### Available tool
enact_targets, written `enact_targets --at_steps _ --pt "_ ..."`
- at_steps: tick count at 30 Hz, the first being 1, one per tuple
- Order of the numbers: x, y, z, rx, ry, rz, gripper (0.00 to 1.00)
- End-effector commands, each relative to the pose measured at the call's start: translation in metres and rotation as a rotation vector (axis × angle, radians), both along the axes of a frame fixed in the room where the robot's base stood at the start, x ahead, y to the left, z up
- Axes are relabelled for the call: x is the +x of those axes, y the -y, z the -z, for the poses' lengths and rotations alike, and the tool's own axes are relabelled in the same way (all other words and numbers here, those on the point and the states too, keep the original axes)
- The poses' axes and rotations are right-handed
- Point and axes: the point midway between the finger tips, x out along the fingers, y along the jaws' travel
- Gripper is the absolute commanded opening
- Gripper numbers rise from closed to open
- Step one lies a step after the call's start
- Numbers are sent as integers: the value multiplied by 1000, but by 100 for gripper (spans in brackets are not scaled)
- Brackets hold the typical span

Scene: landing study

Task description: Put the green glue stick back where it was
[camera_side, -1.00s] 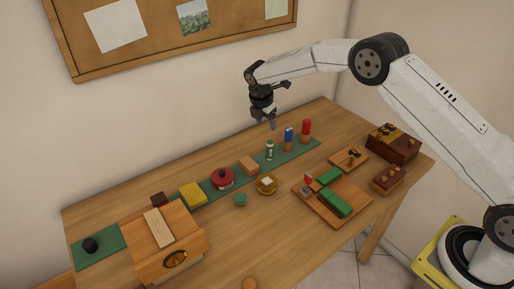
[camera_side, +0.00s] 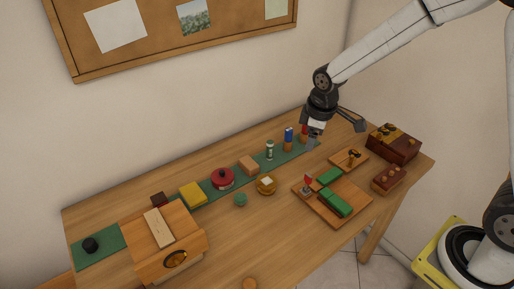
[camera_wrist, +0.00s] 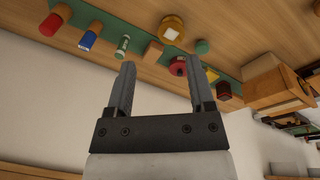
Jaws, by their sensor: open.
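The green glue stick (camera_side: 269,151), a small white and green upright cylinder, stands on the long green strip (camera_side: 228,173) on the table. It stands between a tan block and a blue-topped stick. It also shows in the wrist view (camera_wrist: 122,46), left of and beyond the fingers. My gripper (camera_side: 337,137) is open and empty, to the right of the glue stick, above the right end of the strip. In the wrist view my gripper (camera_wrist: 160,64) shows two spread fingers with nothing between them.
A blue-topped stick (camera_side: 289,138) and a red-topped stick (camera_side: 304,132), partly behind my gripper, stand right of the glue stick. A tan block (camera_side: 249,166) and a red pot (camera_side: 222,178) stand left. A tray (camera_side: 334,211) with green blocks lies in front.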

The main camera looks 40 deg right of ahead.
Motion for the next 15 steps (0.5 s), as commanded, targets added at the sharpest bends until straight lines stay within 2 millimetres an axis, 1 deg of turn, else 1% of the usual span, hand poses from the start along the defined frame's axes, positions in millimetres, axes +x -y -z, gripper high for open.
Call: enact_targets --at_steps 1,3,9,12,15 --pt "-15 0 -2 17 10 60 69" --pt "-35 0 -2 42 21 147 69" --pt "-90 0 0 112 52 393 69" --pt "-112 -1 2 139 62 490 69" --pt "-128 -1 4 158 69 558 69"
